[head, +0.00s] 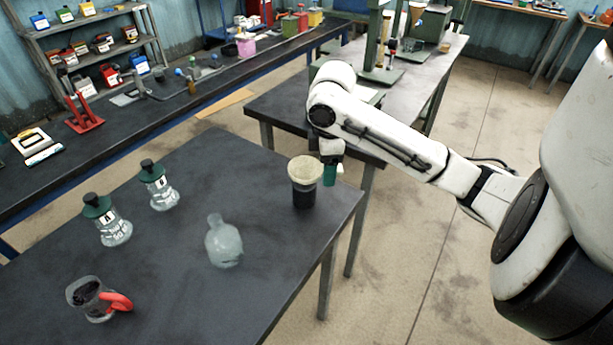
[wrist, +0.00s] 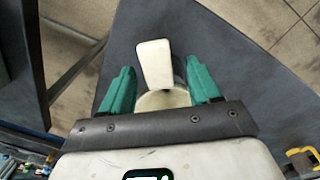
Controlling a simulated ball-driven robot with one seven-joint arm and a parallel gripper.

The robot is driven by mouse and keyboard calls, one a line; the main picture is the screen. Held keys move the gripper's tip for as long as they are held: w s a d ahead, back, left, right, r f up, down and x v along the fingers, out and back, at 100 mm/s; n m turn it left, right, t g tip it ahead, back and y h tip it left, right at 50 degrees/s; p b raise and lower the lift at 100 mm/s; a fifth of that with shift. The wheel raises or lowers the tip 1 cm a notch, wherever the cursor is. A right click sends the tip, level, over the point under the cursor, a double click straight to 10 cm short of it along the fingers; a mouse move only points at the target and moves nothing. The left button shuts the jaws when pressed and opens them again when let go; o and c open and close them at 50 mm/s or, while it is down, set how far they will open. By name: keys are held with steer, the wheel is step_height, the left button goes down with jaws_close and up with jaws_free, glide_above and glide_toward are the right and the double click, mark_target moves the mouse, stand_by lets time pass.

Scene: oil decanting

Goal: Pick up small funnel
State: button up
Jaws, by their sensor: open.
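The small funnel (head: 304,167) is cream-coloured and sits upright in the mouth of a dark cup (head: 304,195) near the right edge of the near table. In the wrist view, its round rim (wrist: 160,100) and a pale flat tab (wrist: 154,62) show between the fingers. My gripper (head: 331,170) is just right of the funnel in the head view, with green fingers pointing down. In the wrist view, my gripper (wrist: 160,88) is open, one green finger on each side of the tab. The palm hides part of the rim. I cannot tell whether either finger touches it.
Behind is a dark bench (head: 270,105). The tabletop around the cup is mostly clear.

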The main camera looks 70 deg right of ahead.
steer(key=shift+f, duration=0.65)
steer(key=shift+c, duration=0.3)
steer(key=c, duration=1)
